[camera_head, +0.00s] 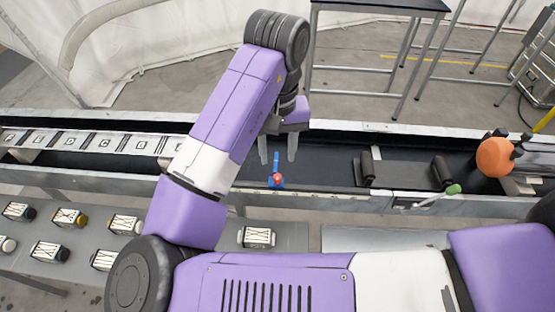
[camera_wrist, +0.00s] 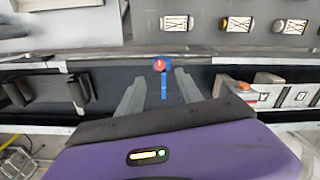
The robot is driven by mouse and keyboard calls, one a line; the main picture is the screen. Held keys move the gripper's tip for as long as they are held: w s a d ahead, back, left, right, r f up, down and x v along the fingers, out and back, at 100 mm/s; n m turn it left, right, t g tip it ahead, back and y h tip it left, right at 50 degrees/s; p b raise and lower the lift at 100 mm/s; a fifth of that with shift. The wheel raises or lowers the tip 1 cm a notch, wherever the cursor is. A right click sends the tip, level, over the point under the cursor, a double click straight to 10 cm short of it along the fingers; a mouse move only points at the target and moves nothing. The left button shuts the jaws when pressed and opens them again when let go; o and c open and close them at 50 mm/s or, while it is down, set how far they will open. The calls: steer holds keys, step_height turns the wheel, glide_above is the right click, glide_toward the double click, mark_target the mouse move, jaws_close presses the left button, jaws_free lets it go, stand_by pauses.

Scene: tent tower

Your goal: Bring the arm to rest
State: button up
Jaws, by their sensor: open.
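My purple arm reaches over a long dark trough in the head view, with the elbow near the front and the wrist above the trough. My gripper (camera_head: 278,160) points down with its two grey fingers apart and nothing between them that I can see gripped. In the wrist view my gripper (camera_wrist: 158,98) also shows spread fingers. A small blue piece with a red knob (camera_head: 277,180) is below the fingertips in the head view. It also shows in the wrist view (camera_wrist: 160,65), with a blue strip between the fingers. I cannot tell its distance from the fingertips.
Lettered tiles (camera_head: 106,143) line the trough's left part. Black rollers (camera_head: 368,165) and an orange ball (camera_head: 494,157) are to the right. A green-tipped lever (camera_head: 453,189) is on the front rail. Several small labelled blocks (camera_head: 69,218) sit on the front-left shelf. A dark-topped table (camera_head: 380,5) stands behind.

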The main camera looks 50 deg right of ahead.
steer(key=shift+r, duration=0.25)
stand_by(0.4)
